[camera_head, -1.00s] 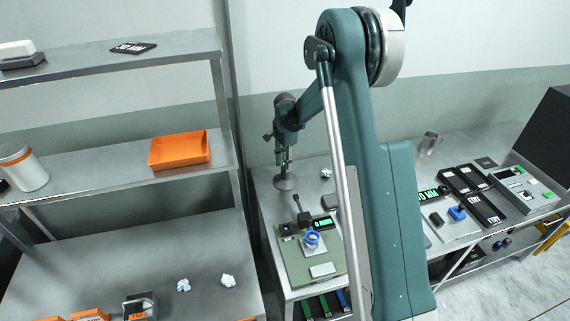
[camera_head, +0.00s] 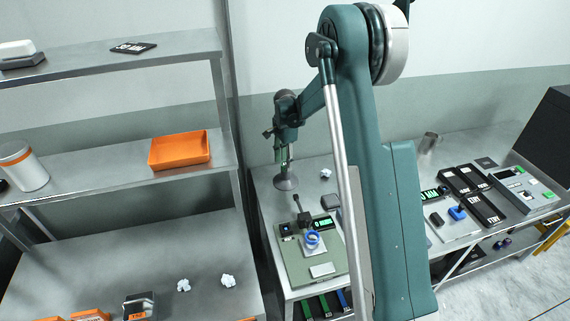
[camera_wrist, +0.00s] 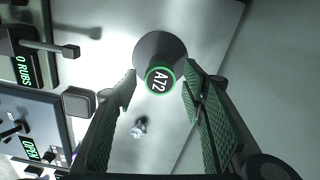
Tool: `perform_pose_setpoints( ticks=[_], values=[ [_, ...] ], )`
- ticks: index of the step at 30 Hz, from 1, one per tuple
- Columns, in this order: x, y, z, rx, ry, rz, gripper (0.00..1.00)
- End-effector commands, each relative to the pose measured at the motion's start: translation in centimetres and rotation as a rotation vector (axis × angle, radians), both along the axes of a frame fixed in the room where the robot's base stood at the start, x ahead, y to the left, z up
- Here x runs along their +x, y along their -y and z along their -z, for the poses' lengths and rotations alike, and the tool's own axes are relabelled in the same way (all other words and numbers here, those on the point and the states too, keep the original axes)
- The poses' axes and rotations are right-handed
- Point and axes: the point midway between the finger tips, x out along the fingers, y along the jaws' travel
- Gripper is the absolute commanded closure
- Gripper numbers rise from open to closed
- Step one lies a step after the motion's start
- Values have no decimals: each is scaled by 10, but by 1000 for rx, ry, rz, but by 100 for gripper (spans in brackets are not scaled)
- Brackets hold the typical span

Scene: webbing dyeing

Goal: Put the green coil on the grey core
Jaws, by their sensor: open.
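In the wrist view a green ring (camera_wrist: 148,82), which I take for the green coil, encircles a round dark top marked A72 (camera_wrist: 161,80). Below it is a round, dark grey base (camera_wrist: 152,52), likely the grey core; how the ring and base join is hidden. My gripper (camera_wrist: 160,92) is open, with one textured finger on each side of the A72 top and gaps visible. In the head view my gripper (camera_head: 284,161) points down over the grey base (camera_head: 286,184) at the back left of the bench. The ring is too small to make out clearly there.
A crumpled white scrap (camera_wrist: 139,128) lies near the base. Several dark boxes (camera_head: 470,190) lie at right, and a metal shelf (camera_head: 110,180) stands at left.

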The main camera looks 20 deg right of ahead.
Motion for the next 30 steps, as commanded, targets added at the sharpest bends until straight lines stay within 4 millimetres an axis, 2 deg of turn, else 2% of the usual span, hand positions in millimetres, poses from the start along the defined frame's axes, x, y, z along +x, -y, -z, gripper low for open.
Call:
perform_pose_setpoints(
  ticks=[12,18,24,30],
  values=[
    [0,0,-65,0,0,0,58],
    [0,0,-91,0,0,0,58],
    [0,0,-103,0,0,0,58],
    [0,0,-106,0,0,0,58]
  ],
)
